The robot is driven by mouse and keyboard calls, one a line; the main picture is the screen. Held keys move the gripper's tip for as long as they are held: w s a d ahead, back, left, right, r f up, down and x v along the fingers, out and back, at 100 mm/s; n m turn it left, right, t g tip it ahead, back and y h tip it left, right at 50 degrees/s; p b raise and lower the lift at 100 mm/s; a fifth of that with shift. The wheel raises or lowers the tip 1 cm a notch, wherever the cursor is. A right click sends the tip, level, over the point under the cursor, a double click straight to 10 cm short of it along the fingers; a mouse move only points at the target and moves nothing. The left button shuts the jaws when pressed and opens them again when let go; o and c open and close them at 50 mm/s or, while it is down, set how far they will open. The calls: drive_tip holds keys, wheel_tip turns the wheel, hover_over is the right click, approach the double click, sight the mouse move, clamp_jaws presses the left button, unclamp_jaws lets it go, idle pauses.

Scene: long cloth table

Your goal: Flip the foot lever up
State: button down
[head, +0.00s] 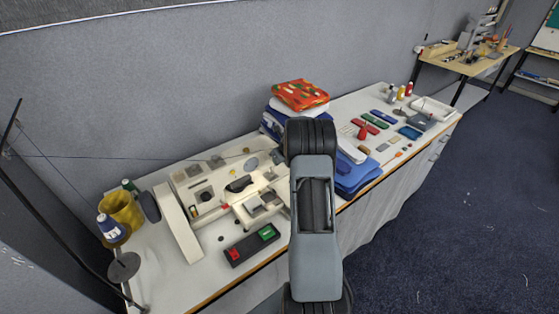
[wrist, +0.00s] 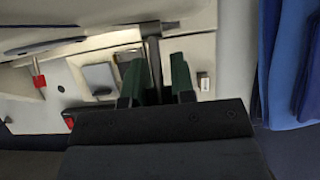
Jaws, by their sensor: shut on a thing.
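The cream sewing machine (head: 187,232) lies on the table at the left in the head view. Its cream body (wrist: 198,48) fills much of the wrist view. In the wrist view, my gripper (wrist: 158,82) has two dark green fingers, one on each side of a dark grey bar, which I take as the foot lever (wrist: 153,52). My gripper is shut on this lever. The lever's lower end is hidden between the fingers and behind the gripper body. In the head view my arm hides the gripper and the lever.
A dark box with a green and a red button (head: 252,246) lies in front of the machine. Blue folded cloth (head: 352,177) is close on the right and also shows in the wrist view (wrist: 290,65). Thread spools (head: 111,229) stand at the left. Several small items lie farther right.

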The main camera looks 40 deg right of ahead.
drive_tip(key=c, duration=1)
unclamp_jaws()
drive_tip(key=shift+o, duration=0.2)
drive_tip(key=b+v, duration=0.2)
drive_tip(key=v, duration=1.1)
drive_tip(key=shift+s+r, duration=0.2)
drive_tip(key=shift+r, duration=0.15)
